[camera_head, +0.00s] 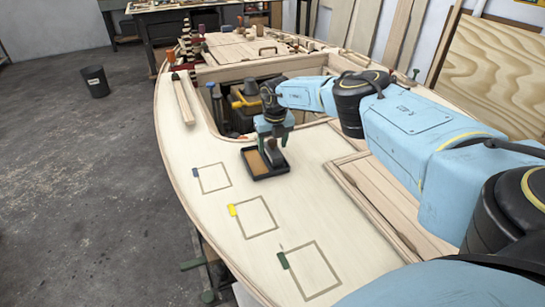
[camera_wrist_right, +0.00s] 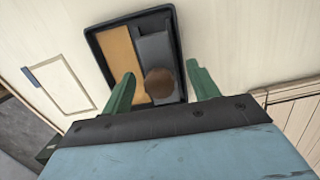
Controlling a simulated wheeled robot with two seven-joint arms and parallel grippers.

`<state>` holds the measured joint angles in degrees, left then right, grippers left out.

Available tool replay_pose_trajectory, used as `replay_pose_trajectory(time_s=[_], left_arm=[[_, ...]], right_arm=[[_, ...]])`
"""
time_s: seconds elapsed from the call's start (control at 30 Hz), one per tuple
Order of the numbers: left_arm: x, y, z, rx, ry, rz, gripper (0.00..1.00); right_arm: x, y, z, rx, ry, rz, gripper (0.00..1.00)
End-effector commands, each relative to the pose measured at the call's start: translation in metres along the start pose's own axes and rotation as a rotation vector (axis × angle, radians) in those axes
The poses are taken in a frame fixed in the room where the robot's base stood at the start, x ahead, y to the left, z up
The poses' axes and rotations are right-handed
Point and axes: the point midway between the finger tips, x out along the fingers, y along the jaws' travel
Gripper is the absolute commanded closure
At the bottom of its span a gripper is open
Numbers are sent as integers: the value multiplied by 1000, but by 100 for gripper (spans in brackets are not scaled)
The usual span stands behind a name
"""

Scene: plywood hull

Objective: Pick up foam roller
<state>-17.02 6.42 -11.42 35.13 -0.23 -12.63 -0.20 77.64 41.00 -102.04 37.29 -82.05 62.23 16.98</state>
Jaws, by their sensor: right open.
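A black tray (camera_head: 253,170) stands on the pale deck and also shows in the right wrist view (camera_wrist_right: 92,48). It has a flat tan area (camera_wrist_right: 116,55) on one side. A grey piece (camera_wrist_right: 155,45) with a round brown top (camera_wrist_right: 159,84) is on the other side; I cannot tell for sure whether this is the foam roller. My right gripper (camera_head: 273,137) is over the tray, pointing down. In the wrist view its green fingers (camera_wrist_right: 161,78) are apart, one on each side of the brown top, with nothing clamped. My left gripper is not in view.
An open hatch behind the tray holds a yellow and black object (camera_head: 243,100). A wooden strip (camera_head: 183,100) lies on the left deck edge. Marked squares with blue, yellow (camera_head: 232,210) and green tabs are on bare deck in front. A recessed panel (camera_head: 375,205) lies right.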

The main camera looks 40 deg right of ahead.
Motion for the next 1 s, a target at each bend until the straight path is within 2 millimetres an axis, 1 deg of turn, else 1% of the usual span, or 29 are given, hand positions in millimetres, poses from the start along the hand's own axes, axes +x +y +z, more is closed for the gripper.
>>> replay_pose_trajectory(time_s=[0.23,0.27,0.63,0.67,0.87,0.97,1.0], left_arm=[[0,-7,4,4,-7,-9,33],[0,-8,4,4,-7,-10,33],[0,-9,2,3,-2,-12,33],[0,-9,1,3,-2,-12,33],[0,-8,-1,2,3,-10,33],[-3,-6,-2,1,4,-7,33],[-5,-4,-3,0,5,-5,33]], right_arm=[[1,0,0,0,0,1,40],[1,0,0,0,0,1,43],[1,0,0,0,0,0,91],[1,0,0,0,-1,1,93],[0,0,1,0,-1,1,93],[-8,0,2,0,-3,1,93],[-13,0,3,0,-3,1,93]])
